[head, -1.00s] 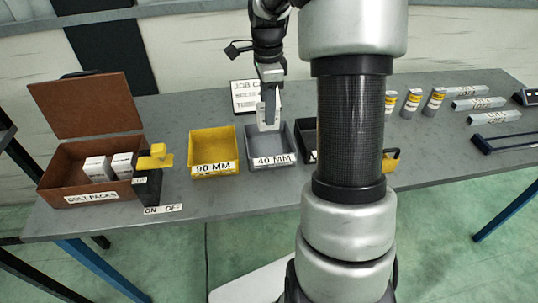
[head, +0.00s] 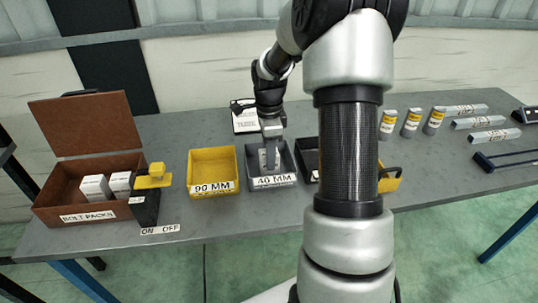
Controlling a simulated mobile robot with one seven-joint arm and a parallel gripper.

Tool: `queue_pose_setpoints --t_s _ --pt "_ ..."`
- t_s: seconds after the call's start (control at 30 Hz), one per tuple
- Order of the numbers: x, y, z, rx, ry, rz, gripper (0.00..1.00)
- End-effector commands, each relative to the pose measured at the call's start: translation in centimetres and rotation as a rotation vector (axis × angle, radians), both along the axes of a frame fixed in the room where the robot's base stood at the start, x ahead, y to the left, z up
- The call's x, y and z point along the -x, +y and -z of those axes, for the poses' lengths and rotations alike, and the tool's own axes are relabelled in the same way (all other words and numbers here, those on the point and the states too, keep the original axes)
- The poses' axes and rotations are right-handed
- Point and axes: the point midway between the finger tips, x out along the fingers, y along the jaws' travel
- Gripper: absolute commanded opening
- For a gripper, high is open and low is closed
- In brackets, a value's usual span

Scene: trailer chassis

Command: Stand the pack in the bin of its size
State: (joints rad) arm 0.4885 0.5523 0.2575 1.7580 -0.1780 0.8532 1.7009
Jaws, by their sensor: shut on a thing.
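My gripper (head: 270,158) points straight down inside the grey bin labelled 40 MM (head: 272,182). It is shut on a small pale pack, which is mostly hidden between the fingers; its size marking cannot be read. The pack looks upright, but I cannot tell whether it touches the bin floor. The yellow bin labelled 90 MM (head: 214,186) stands just left of the grey one and looks empty. A dark bin (head: 307,160) stands to the right, partly hidden by my arm.
An open brown box labelled BOLT PACKS (head: 88,216) holds white packs (head: 96,187) at the left. A black stand with a yellow lever (head: 154,178) is beside it. A job card (head: 245,122) stands behind the bins.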

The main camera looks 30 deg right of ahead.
Motion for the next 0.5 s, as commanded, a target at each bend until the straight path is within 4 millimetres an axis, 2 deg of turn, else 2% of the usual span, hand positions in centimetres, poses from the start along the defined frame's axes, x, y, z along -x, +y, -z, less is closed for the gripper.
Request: queue_pose_setpoints --t_s 0.13,0.17,0.23,0.5 --pt "-0.04 0.02 0.44 0.000 -0.001 -0.001 0.03" --pt "-0.01 0.02 0.32 0.000 0.000 -0.001 0.39" --pt "0.00 0.01 0.31 0.000 0.000 -0.001 0.51" --pt "0.01 0.00 0.28 0.000 0.000 0.000 0.53"
